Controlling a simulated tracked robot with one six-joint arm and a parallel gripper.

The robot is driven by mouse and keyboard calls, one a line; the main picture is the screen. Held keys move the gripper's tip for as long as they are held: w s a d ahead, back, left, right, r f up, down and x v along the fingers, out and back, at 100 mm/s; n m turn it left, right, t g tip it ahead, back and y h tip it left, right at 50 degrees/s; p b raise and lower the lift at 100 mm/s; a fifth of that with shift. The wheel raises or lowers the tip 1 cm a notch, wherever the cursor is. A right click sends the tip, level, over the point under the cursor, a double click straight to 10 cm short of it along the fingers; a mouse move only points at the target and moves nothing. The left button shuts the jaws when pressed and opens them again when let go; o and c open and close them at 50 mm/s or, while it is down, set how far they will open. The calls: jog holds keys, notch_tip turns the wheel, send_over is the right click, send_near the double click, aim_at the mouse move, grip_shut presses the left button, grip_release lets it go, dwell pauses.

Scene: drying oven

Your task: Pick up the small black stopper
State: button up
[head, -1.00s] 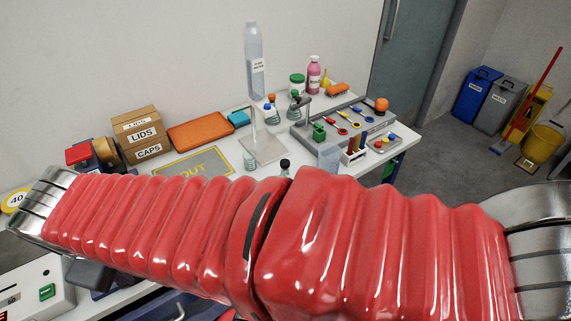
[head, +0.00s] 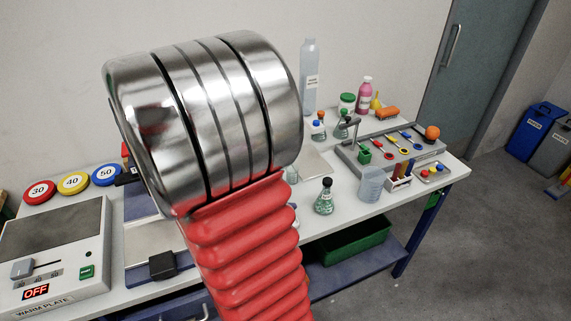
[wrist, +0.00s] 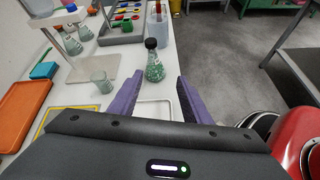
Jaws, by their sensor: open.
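The small black stopper (head: 327,182) sits in the neck of an upright glass flask (head: 324,202) holding green granules, near the front edge of the bench. In the wrist view the stopper (wrist: 151,43) and flask (wrist: 155,70) stand beyond my fingertips, in line with the gap between them. My gripper (wrist: 156,88) is open and empty, with its two purple fingers apart. In the head view my arm blocks part of the bench, and I cannot see my gripper there.
A clear beaker (head: 371,185) and a grey tool tray (head: 390,150) stand right of the flask. Other flasks (wrist: 75,40) and a small beaker (wrist: 101,82) stand to its left in the wrist view. A warm plate (head: 55,260) is at the bench's left.

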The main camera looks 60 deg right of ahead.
aim_at(327, 184)
jog(key=d+n, duration=0.1)
jog(key=s+d+g+h, duration=0.1)
jog(key=d, duration=0.1)
jog(key=s+d+f+n, duration=0.1)
jog(key=d, duration=0.1)
jog(key=shift+d+n+h, duration=0.2)
jog(key=shift+n+h, duration=0.1)
jog(key=shift+s, duration=0.1)
jog(key=shift+x, duration=4.25)
jog(key=shift+s, duration=0.1)
jog(key=shift+r+x, duration=0.15)
jog(key=shift+x, duration=1.1)
jog(key=shift+r+x, duration=0.15)
jog(key=shift+x, duration=1.1)
jog(key=shift+s, duration=0.15)
jog(key=shift+c, duration=0.4)
grip_shut()
